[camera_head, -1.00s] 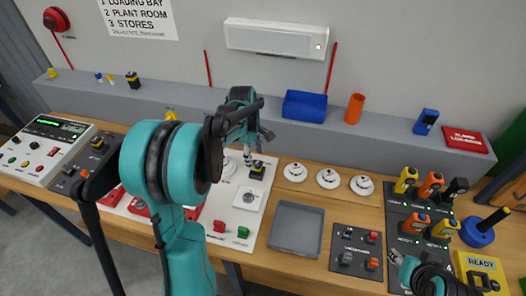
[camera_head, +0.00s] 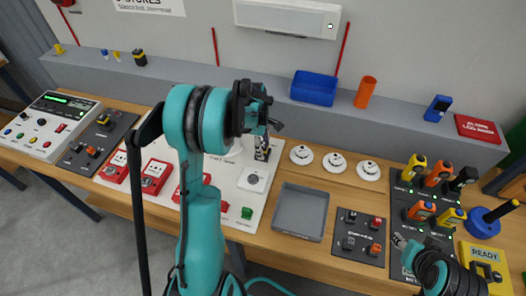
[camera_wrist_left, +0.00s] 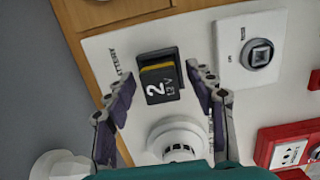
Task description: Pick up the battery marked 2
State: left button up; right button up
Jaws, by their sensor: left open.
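The battery marked 2 (camera_wrist_left: 160,86) is a black block with a yellow band and a white "2", standing on a white panel in the left wrist view. My left gripper (camera_wrist_left: 160,74) is open, one finger on each side of it, with visible gaps; nothing is gripped. In the head view my left gripper (camera_head: 262,147) is over the panel and mostly hides the battery. My right gripper (camera_head: 402,245) is at the lower right, near a dark charging board; its jaw state is unclear.
A white smoke detector (camera_wrist_left: 178,138) and a square key switch (camera_wrist_left: 258,53) flank the battery on the panel. Red call points (camera_head: 155,175) stand left. A grey tray (camera_head: 299,212) and several white detector heads (camera_head: 334,162) lie to the right.

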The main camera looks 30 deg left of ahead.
pick_arm(q)
grip_shut()
jog(key=shift+r, duration=0.1)
